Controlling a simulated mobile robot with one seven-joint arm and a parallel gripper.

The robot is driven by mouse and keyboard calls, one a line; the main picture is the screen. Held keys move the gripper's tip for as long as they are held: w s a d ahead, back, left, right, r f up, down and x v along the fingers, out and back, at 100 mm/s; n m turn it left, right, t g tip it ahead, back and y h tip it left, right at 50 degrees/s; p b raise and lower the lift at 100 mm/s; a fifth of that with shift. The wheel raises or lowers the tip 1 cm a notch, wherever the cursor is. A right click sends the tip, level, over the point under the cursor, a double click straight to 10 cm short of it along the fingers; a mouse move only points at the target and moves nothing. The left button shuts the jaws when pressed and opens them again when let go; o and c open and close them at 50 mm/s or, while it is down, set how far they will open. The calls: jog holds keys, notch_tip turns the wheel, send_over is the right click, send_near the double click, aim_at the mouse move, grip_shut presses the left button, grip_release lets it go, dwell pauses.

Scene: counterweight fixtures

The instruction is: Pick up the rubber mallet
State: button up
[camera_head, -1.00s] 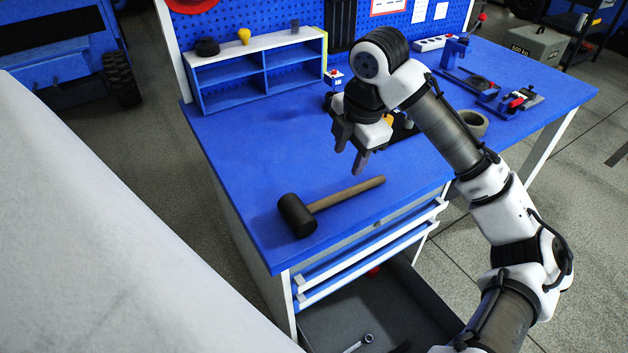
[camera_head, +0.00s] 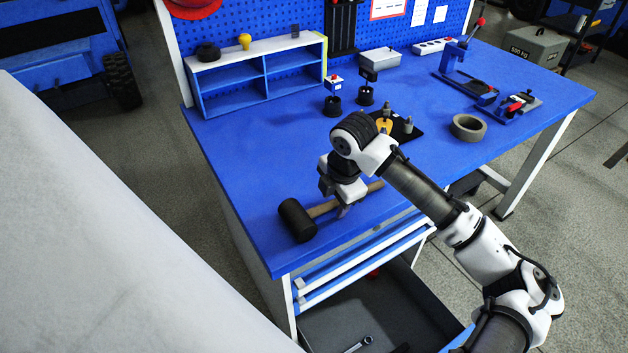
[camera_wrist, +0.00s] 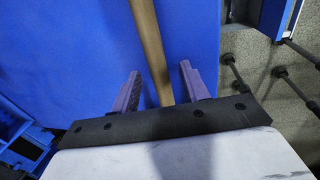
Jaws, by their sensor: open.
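The rubber mallet lies on the blue workbench top (camera_head: 240,190) near its front edge. Its black head (camera_head: 297,219) is at the left and its wooden handle (camera_head: 323,208) runs to the right. My gripper (camera_head: 343,205) is low over the handle and hides part of it in the head view. I cannot tell whether the fingers touch the bench. The mallet head is out of the wrist view.
A blue shelf (camera_head: 232,87) stands at the back left. A tape roll (camera_head: 468,127), a black plate with small parts (camera_head: 403,129) and a blue press (camera_head: 455,63) are farther right. The bench left of the mallet is clear.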

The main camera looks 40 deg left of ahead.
jog(key=shift+f, duration=0.15)
jog(key=shift+c, duration=0.4)
grip_shut()
